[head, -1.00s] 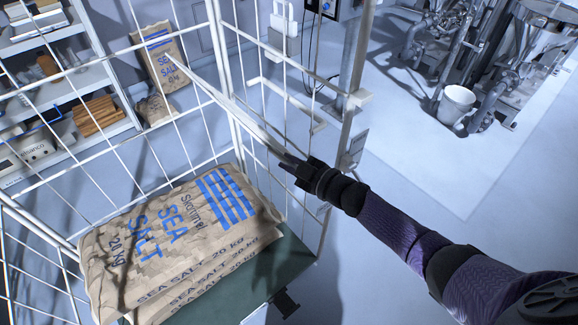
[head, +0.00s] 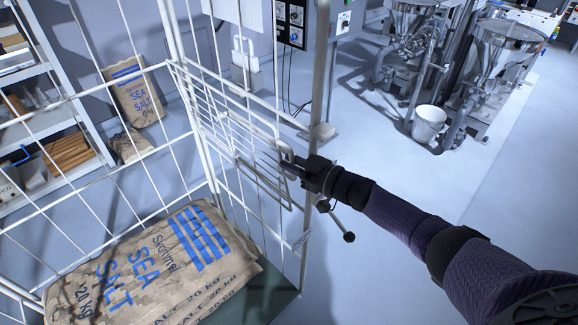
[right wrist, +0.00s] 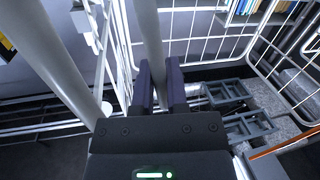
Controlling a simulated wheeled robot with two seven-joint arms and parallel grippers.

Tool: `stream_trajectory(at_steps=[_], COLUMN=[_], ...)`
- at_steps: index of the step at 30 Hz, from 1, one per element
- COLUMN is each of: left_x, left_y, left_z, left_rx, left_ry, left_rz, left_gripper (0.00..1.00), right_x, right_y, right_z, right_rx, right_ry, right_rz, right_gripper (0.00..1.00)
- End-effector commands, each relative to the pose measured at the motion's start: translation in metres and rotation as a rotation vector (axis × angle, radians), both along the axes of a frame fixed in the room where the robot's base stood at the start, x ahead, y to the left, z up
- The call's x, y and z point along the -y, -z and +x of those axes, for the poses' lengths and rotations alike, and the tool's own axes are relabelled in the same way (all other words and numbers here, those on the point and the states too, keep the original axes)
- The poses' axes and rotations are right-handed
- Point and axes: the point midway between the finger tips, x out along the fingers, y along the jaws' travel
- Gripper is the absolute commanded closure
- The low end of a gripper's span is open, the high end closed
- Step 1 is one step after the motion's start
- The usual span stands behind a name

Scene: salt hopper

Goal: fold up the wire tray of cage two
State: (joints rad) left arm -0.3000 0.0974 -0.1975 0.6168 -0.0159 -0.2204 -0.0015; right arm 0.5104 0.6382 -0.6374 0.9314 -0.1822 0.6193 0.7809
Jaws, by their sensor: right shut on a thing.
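The cage (head: 168,35) is a white wire frame on the left of the head view. Its wire tray (head: 232,125), a panel of close white wires, hangs along the cage's side next to the post. It looks tilted; its exact angle is unclear. My right gripper (head: 290,165) is at the tray's near edge. In the right wrist view its dark fingers (right wrist: 160,88) are closed around a white bar (right wrist: 148,35), which looks like that edge. My left gripper is not in view.
Stacked sea salt sacks (head: 150,270) lie in the cage below the tray. More sacks (head: 133,92) stand behind, beside a shelf (head: 75,145). A metal post (head: 318,70) rises close to the gripper. A white bucket (head: 428,125) and machines stand back right.

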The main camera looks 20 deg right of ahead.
Motion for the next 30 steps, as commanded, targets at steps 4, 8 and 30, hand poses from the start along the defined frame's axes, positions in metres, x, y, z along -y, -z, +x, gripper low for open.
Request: stream_trajectory(at_steps=[4,8,30], left_x=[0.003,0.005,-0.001], left_y=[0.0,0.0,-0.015], left_z=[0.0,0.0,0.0], left_rx=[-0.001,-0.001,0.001], left_ry=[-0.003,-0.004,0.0], left_rz=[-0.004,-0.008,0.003], left_gripper=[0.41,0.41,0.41], right_x=[0.001,0.001,0.027], right_y=[0.001,0.002,-0.002], right_z=[0.0,-0.001,-0.044], right_rx=[-0.005,-0.004,-0.007], right_ry=[0.002,0.002,0.0], right_rz=[-0.002,-0.003,-0.004], right_gripper=[1.0,1.0,0.5])
